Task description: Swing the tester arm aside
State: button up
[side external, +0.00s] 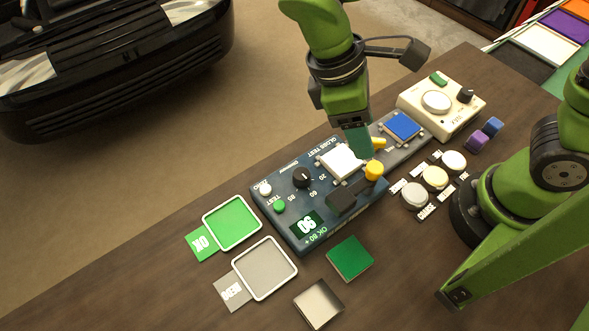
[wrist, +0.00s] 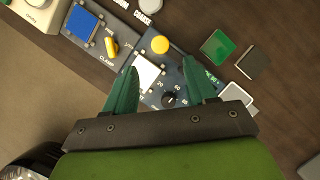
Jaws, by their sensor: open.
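The gloss tester (side external: 280,225) is a dark blue box with a lit display reading 90, a dial and a white square pad (side external: 340,163). Its dark tester arm (side external: 343,203) lies over the display side of the box, beside the pad. A yellow knob (side external: 374,170) sits at the arm's end and shows in the wrist view (wrist: 160,44). My gripper (side external: 360,150) is open and empty, pointing down above the box near the pad and knob. In the wrist view its fingers (wrist: 160,70) are spread, with the pad between them; the right finger partly hides the box.
A clamp plate with a blue square (side external: 403,126) and a yellow clamp lever (side external: 378,143) adjoins the tester. A cream machine (side external: 440,105) stands behind. Several round pads (side external: 435,178) lie to the right. Green OK (side external: 232,222) and grey REDO (side external: 265,268) trays and a green tile (side external: 350,258) lie in front.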

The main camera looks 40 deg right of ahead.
jog(key=v, duration=0.8)
jog(key=d+m+t+y, duration=0.5)
jog(key=d+m+t, duration=0.5)
jog(key=d, duration=0.8)
jog(key=m, duration=0.3)
jog(key=shift+d+f, duration=0.15)
jog(key=shift+d, duration=0.25)
